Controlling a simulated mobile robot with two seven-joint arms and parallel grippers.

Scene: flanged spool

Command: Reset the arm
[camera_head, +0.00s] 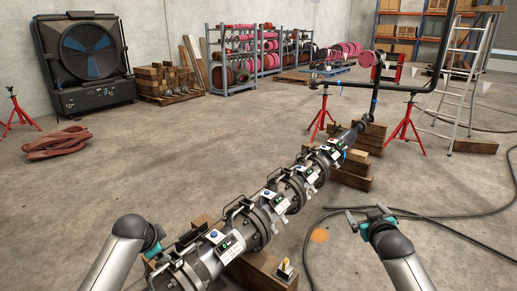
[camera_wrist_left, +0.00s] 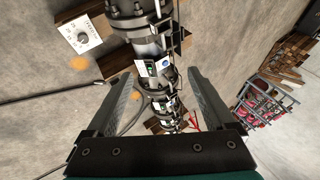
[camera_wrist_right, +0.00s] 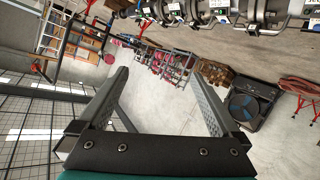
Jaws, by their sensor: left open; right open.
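My right gripper (camera_head: 368,217) is at the lower right of the head view, to the right of the flanged spool and apart from it. Its two fingers (camera_wrist_right: 165,98) stand wide apart and empty in the right wrist view. My left gripper (camera_head: 168,243) is at the lower left of the head view, close by the spool's near end. In the left wrist view its fingers (camera_wrist_left: 162,98) are spread with nothing gripped. The flanged spool (camera_head: 262,222), a grey metal pipe run with several flanges, lies on wooden blocks. It shows between the left fingers, beyond them (camera_wrist_left: 152,68).
A small dial box (camera_head: 285,270) sits on a timber (camera_head: 255,268) by the spool. Black hose (camera_head: 440,214) lies on the floor at right. Red stands (camera_head: 404,128) and a ladder (camera_head: 466,75) are beyond. Open concrete lies left of the spool.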

